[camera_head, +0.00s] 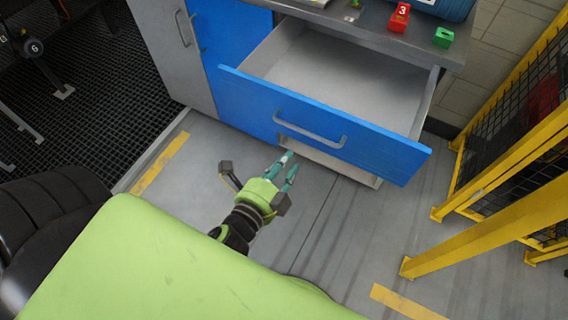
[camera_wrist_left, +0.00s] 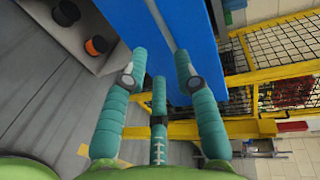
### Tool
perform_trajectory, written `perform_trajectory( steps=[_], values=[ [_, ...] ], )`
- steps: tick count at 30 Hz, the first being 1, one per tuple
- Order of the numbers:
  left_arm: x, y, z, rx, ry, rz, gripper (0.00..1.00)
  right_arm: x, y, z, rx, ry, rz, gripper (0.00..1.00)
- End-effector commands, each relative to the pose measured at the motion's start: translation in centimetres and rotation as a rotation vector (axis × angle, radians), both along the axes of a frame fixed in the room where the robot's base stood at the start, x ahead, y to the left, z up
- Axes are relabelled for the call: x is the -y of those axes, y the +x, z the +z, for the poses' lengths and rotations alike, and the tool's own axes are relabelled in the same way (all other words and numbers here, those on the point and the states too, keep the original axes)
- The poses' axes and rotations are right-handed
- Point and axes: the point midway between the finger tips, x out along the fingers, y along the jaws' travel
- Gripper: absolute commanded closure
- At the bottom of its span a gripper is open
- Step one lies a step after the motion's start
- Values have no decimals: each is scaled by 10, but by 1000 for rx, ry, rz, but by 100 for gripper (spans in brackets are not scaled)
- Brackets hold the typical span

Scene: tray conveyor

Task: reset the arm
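My left gripper (camera_head: 285,170) has teal fingers on a green body. It is in front of the blue drawer front (camera_head: 375,150), lower in the picture than the grey bar handle (camera_head: 310,130). In the left wrist view the fingers of my left gripper (camera_wrist_left: 160,70) are spread apart with nothing held between them. The blue drawer front (camera_wrist_left: 205,45) lies beyond the fingertips there. The drawer is pulled out, and its visible grey inside (camera_head: 335,75) is empty. My right gripper is not in view.
A grey worktop (camera_head: 375,30) above the drawer carries a red block (camera_head: 399,17) and a green block (camera_head: 443,37). Yellow fence posts (camera_head: 490,240) with black mesh stand at the right. Grey floor (camera_head: 330,235) is free around my left gripper.

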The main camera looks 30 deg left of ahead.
Motion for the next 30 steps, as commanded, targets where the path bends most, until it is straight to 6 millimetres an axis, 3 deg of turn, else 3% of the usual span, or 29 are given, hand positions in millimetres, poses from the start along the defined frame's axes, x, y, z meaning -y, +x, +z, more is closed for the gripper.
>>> perform_trajectory(
  steps=[11,14,17,23,27,30],
  values=[
    [0,0,-2,-4,-3,0,70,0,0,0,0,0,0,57],
    [2,-1,-22,-43,-34,1,70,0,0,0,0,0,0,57],
    [6,-5,-69,-141,-122,14,70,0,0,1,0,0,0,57],
    [7,-42,-210,-458,-399,135,70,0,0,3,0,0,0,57],
    [-2,-91,-298,-676,-583,302,70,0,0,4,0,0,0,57],
    [-13,-133,-350,-814,-698,458,70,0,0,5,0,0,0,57]
  ],
)
